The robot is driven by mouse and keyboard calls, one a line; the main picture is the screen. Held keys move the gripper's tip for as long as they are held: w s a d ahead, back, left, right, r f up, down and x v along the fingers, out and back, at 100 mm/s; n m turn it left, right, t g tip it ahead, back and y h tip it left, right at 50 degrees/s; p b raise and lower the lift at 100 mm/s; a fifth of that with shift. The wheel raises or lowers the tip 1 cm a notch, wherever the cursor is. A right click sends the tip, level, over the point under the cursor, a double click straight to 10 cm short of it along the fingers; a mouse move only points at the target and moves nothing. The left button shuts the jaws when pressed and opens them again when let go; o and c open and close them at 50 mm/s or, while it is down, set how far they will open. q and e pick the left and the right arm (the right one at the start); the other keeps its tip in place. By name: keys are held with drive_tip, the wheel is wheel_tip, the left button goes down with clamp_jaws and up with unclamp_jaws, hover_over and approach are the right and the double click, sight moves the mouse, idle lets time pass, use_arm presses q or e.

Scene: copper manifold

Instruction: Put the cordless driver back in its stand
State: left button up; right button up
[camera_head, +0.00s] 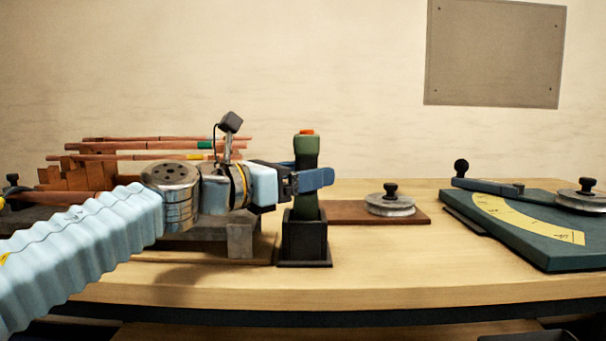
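The cordless driver (306,150) is green with an orange top and stands upright. Its lower end is at the mouth of the black stand (304,245) and seems to sit inside it; how deep is hidden by the front wall. My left gripper (312,180) reaches in from the left at the driver's middle. One blue finger crosses in front of the driver and the other passes behind it, mostly hidden. The fingers look closed on the driver. My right gripper is not in view.
Copper pipes (150,155) lie on a rack behind my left arm. Right of the stand are a brown board (350,213) with a grey knobbed disc (390,204) and a dark green plate (530,235) with a yellow scale. The wooden bench front (400,270) is clear.

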use_arm(q)
drive_tip(key=shift+f, duration=0.1)
drive_tip(key=shift+s+a, duration=0.1)
drive_tip(key=shift+a, duration=0.05)
drive_tip(key=b+v, duration=0.1)
drive_tip(key=v, duration=1.2)
drive_tip(key=shift+a+b, duration=0.2)
drive_tip(key=shift+b, duration=0.15)
drive_tip(key=shift+s, duration=0.2)
